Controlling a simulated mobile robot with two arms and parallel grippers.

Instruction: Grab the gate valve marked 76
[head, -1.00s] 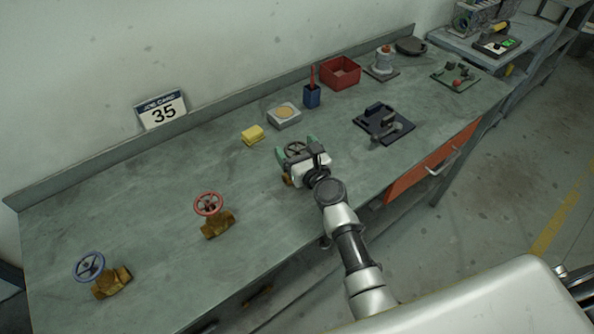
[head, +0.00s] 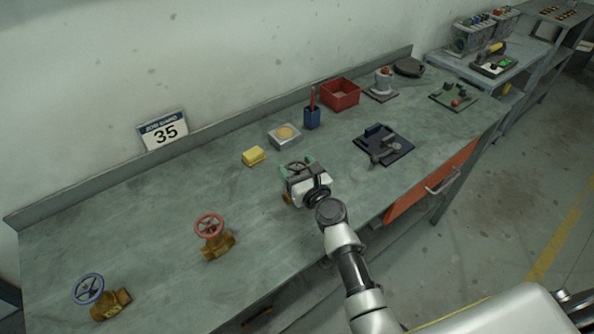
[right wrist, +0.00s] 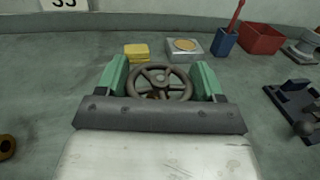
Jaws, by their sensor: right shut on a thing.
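A gate valve with a dark grey handwheel (right wrist: 160,82) is held between the green fingertips of my right gripper (head: 298,170). Its brass body (head: 287,198) mostly hides behind the gripper. In the right wrist view, the fingers stand on either side of the handwheel. A gate valve with a red handwheel (head: 209,226) and brass body stands on the bench left of the gripper. A gate valve with a blue handwheel (head: 88,289) lies farther left near the front edge. No number can be read on any valve. My left gripper is not in view.
A sign reading 35 (head: 163,131) leans at the wall. A yellow block (head: 254,156), a grey box with a tan disc (head: 284,136), a blue cup (head: 312,117), a red bin (head: 340,94) and a dark fixture (head: 383,146) stand behind and right.

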